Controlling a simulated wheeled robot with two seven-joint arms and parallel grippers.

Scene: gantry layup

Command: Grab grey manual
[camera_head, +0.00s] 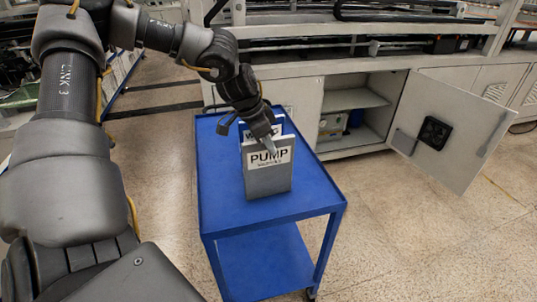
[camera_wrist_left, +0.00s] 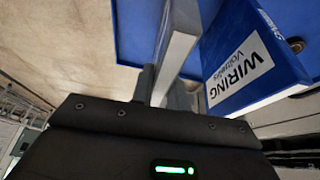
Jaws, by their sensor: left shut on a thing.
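The grey manual (camera_head: 268,178), with a white label reading "PUMP", stands upright on the blue cart's top. My left gripper (camera_head: 268,141) reaches down to its top edge in the head view. In the left wrist view my left gripper (camera_wrist_left: 160,88) is shut on the grey manual (camera_wrist_left: 177,45), whose spine or edge runs between the fingers. A blue manual (camera_head: 250,132) labelled "WIRING" stands just behind the grey one. It also shows beside the fingers in the left wrist view (camera_wrist_left: 258,80). My right gripper is not in view.
The blue cart (camera_head: 225,212) has a lower shelf and bare room around the manuals. Behind it is a grey cabinet with its door (camera_head: 452,128) swung open and a few items inside. The floor to the right is clear.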

